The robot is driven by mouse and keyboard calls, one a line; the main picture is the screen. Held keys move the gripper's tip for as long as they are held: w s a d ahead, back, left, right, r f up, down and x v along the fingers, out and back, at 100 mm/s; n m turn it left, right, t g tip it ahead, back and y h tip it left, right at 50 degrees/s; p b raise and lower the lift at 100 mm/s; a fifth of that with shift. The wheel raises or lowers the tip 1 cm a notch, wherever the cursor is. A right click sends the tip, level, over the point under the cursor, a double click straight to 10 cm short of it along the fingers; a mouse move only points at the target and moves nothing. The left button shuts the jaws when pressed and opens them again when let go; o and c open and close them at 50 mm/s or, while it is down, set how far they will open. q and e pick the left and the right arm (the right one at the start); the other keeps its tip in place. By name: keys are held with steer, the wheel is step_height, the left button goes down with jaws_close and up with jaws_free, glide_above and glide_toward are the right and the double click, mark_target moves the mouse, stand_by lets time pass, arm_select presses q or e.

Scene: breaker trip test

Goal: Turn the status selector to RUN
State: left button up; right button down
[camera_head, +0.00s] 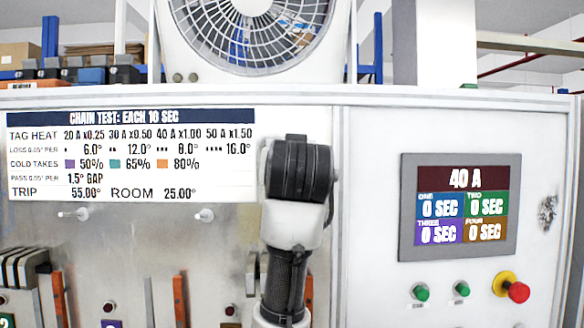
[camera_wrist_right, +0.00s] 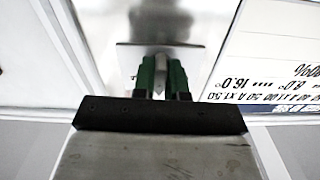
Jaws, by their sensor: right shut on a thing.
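My right gripper (camera_wrist_right: 162,72) shows in the right wrist view, with its two green fingers close together. It is shut on a small grey piece, taken as the status selector (camera_wrist_right: 161,62), in front of a square metal plate (camera_wrist_right: 200,60) on the panel. The fingers hide most of this piece; its pointing direction and any RUN label cannot be read. In the head view my right arm's dark wrist stands just right of the printed chart and covers the selector and the fingers. My left gripper is not in view.
The chart (camera_head: 130,155) is left of my wrist. A screen (camera_head: 460,207) reading 40 A is on the right, above two green buttons (camera_head: 421,292) and a red stop button (camera_head: 518,292). Orange-red levers (camera_head: 180,300) stand low on the panel. A fan (camera_head: 250,35) sits on top.

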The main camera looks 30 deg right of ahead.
steer(key=shift+f+n, duration=0.1)
steer(key=shift+n, duration=0.3)
steer(key=c, duration=1.2)
jaws_free()
steer(key=shift+a, duration=0.1)
steer(key=shift+o, duration=0.2)
steer(key=shift+s, duration=0.15)
steer(key=b+v, duration=0.5)
steer(key=v, duration=0.5)
steer(key=shift+s, duration=0.3)
steer(key=shift+a, duration=0.15)
